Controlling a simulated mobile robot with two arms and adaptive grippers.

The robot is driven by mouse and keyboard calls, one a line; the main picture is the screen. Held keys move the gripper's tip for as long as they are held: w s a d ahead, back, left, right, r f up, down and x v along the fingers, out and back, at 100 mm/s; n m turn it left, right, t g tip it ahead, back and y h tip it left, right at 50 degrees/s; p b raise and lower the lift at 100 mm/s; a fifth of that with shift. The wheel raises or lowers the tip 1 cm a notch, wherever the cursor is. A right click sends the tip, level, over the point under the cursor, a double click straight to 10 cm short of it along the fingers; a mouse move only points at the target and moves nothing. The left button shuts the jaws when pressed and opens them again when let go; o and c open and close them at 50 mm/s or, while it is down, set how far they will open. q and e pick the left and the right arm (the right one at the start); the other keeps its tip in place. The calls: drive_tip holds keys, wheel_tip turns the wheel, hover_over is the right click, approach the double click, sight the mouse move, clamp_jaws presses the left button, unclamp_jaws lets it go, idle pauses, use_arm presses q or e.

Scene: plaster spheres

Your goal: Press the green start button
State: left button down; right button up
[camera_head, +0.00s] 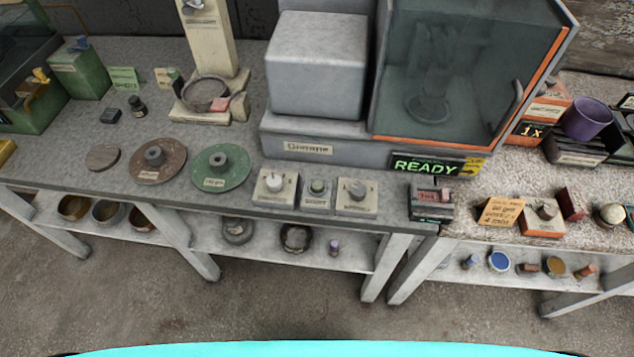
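A small green button (317,187) sits on a light square block, the middle one of three blocks at the front edge of the grey workbench (60,170). The block left of it carries a white knob (274,182). The block right of it carries a grey knob (357,189). Behind them stands a grey machine (318,70) with a glass-fronted chamber (455,65). A dark display (426,165) at its front reads READY in green. Neither of my grippers is in view.
A green disc (221,167) and a brown disc (158,161) lie left of the blocks. A small dark device (431,202) stands to their right at the bench edge. A second bench (480,226) at right holds a purple cup (586,119). Floor in front is clear.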

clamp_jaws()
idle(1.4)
